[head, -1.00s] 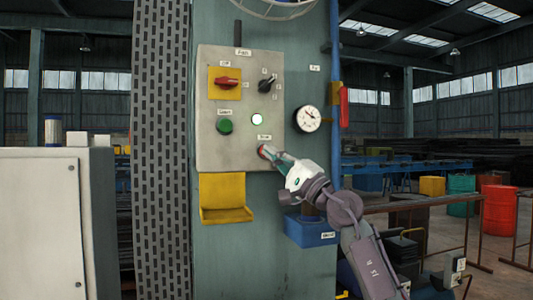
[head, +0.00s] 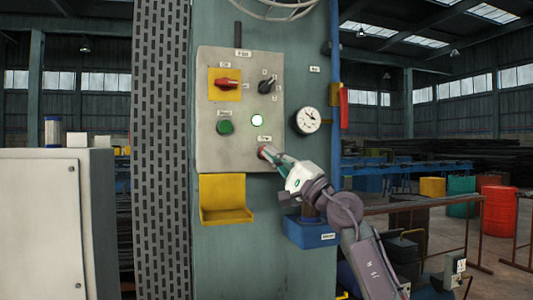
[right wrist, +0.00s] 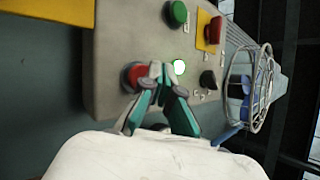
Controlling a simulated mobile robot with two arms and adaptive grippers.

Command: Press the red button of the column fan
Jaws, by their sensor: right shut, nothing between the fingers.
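The red button (head: 264,152) sits low on the right of the grey control panel (head: 210,150), under a small label. It also shows in the right wrist view (right wrist: 132,76), partly covered by a finger. My right gripper (head: 271,155) is shut and empty, its fingertips at the button. In the right wrist view the gripper's tips (right wrist: 160,82) overlap the button's right edge; I cannot tell whether they touch it. The fan's wire cage (head: 288,8) is above the panel, and it shows in the right wrist view with blue inside. My left gripper is not in view.
The panel carries a green button (head: 225,127), a lit white lamp (head: 257,120), a red switch (head: 227,83) and a black knob (head: 266,86). A yellow tray (head: 224,210) is below. A gauge (head: 307,120) and blue box (head: 310,232) are to the right.

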